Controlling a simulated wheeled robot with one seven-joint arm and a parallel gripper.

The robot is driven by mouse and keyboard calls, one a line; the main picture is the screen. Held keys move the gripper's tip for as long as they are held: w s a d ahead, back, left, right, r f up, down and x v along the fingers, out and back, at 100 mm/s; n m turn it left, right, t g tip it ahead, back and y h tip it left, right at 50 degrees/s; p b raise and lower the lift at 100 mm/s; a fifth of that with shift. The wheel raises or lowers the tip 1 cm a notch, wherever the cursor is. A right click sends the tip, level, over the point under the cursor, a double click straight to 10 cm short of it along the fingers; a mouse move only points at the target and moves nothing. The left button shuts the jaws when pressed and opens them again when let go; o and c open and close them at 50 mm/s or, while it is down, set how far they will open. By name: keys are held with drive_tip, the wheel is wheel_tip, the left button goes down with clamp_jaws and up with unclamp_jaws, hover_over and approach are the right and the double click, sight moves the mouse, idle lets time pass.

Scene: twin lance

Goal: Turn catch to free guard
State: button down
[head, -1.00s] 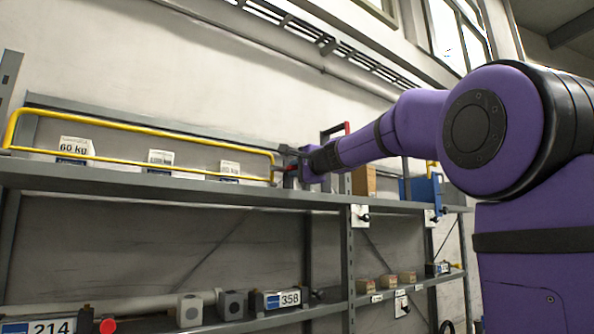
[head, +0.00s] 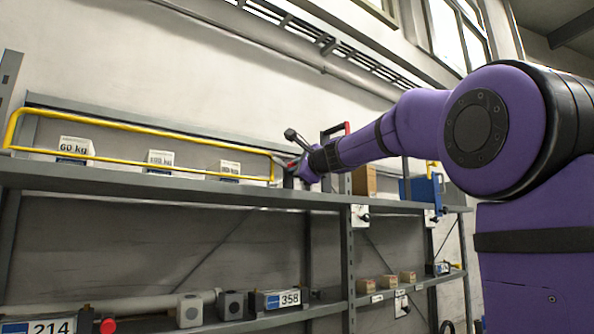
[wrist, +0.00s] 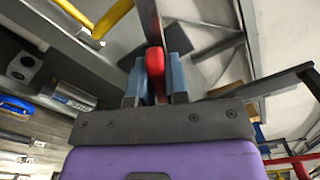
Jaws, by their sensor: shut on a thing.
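The yellow guard (head: 140,158) is a long rail across the front of the upper shelf, closed at its right end near my gripper (head: 292,166). In the wrist view my gripper (wrist: 156,82) has its blue-grey fingers on both sides of the red grip of the catch (wrist: 155,62). It is shut on that grip, and a dark bar runs up from it. The guard's yellow corner (wrist: 98,22) shows at upper left there, apart from the fingers. In the head view my gripper is rolled and largely hides the catch.
Several white labelled boxes (head: 75,149) stand behind the guard on the upper shelf (head: 150,184). A dark frame with a red top (head: 335,130) and a cardboard box (head: 364,181) stand right of my gripper. Grey blocks (head: 232,305) sit on the lower shelf.

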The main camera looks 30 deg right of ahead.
drive_tip(key=m, duration=1.2)
drive_tip(key=shift+f+m, duration=0.1)
drive_tip(key=shift+m, duration=0.3)
idle(0.3)
drive_tip(key=c, duration=1.1)
unclamp_jaws()
drive_tip(key=shift+s, duration=0.1)
drive_tip(key=s, duration=1)
drive_tip(key=shift+s+d, duration=0.2)
drive_tip(key=shift+s, duration=0.1)
